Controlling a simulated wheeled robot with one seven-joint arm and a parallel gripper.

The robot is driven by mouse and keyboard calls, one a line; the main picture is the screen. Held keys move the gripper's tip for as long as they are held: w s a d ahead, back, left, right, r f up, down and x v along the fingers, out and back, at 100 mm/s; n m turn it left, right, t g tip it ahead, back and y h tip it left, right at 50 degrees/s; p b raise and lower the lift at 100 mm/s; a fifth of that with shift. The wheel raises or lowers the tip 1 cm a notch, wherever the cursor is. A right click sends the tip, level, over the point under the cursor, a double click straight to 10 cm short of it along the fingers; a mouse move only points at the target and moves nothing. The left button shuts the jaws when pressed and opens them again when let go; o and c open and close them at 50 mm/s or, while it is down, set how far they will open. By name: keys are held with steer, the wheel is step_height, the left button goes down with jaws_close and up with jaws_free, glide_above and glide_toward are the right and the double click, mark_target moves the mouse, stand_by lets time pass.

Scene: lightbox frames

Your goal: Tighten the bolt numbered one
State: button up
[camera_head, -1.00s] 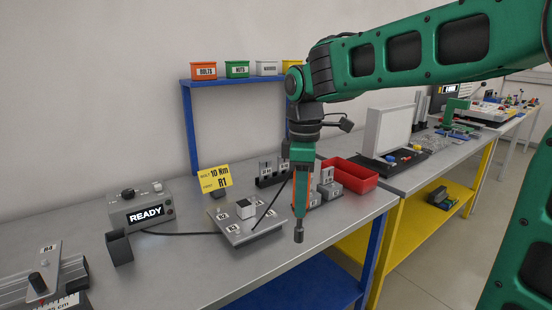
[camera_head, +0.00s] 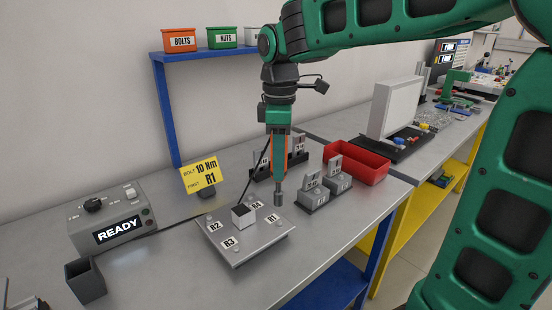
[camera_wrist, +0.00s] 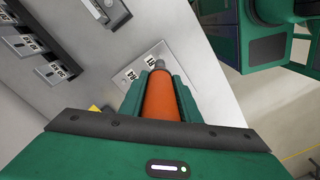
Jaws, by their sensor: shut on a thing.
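My gripper (camera_head: 279,148) is shut on an orange-bodied driver tool (camera_wrist: 162,102), which points down with a dark cable trailing to the left. The tip looks apart from the plate, though the exact gap is hard to tell. The plate carries labels R1, R2, R3 and R4, small bolt heads and a grey block (camera_head: 243,215). In the wrist view the plate (camera_wrist: 150,62) lies beyond the tool, which partly hides it.
A yellow card (camera_head: 204,175) reads 10 Nm, first R1. A grey control box (camera_head: 112,220) shows READY. A dark open holder (camera_head: 85,281) stands at front left. Socket stands (camera_head: 313,200) and a red bin (camera_head: 357,163) are right of the plate.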

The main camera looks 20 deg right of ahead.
mark_target(280, 184)
steer(key=shift+d, duration=0.2)
steer(key=shift+f, duration=3.05)
steer(key=shift+s+f, duration=0.25)
steer(key=shift+f, duration=0.35)
stand_by(2.1)
steer(key=shift+r, duration=0.1)
steer(key=shift+w+r, duration=0.15)
steer(key=shift+r, duration=2.4)
